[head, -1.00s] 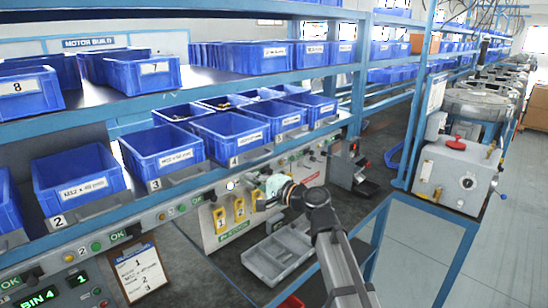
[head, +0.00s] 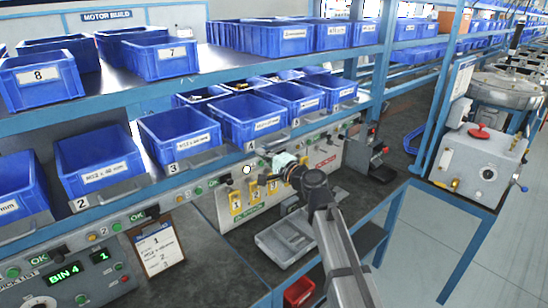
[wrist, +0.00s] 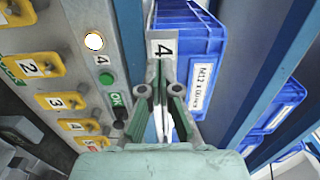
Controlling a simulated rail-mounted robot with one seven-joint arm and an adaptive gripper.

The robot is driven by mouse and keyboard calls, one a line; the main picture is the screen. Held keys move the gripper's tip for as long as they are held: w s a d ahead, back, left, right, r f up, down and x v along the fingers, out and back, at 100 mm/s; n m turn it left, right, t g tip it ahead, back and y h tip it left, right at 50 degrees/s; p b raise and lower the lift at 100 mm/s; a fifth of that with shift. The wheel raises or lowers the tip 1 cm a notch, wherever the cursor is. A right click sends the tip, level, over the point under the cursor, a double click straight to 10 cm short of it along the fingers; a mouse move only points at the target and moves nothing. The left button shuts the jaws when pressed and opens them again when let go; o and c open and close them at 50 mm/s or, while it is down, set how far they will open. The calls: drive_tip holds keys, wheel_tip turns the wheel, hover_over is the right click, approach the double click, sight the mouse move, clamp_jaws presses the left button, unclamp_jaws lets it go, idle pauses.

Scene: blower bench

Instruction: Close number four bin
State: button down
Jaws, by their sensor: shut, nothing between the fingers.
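The number four bin (head: 243,117) is a blue open-topped bin in the lower shelf row. It has a white front label, and a grey plate marked 4 (head: 250,145) sits at the shelf edge below it. In the wrist view the plate marked 4 (wrist: 163,48) stands close behind my fingertips, with the blue bin (wrist: 200,45) behind it. My gripper (wrist: 160,68) is shut and empty; I cannot tell whether it touches the plate. In the head view my gripper (head: 268,154) is just right of and below the plate, and its fingertips are hard to make out.
A white lamp (head: 247,169) is lit below the plate. A green button (wrist: 106,77) and an OK switch (wrist: 118,101) sit beside my fingers. Yellow numbered units (head: 236,202) line the panel below. A display (head: 64,275) reads BIN 4. Neighbouring bins stand close on both sides.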

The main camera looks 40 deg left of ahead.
sight(251, 146)
drive_tip(key=shift+p+x, duration=0.5)
drive_tip(key=shift+x, duration=1.25)
drive_tip(key=shift+a, duration=0.1)
drive_tip(key=b+x, duration=0.2)
drive_tip(key=x, duration=0.2)
drive_tip(key=shift+w+a, duration=0.2)
drive_tip(key=shift+a, duration=0.05)
drive_tip(key=shift+r, duration=0.2)
drive_tip(key=shift+d, duration=0.15)
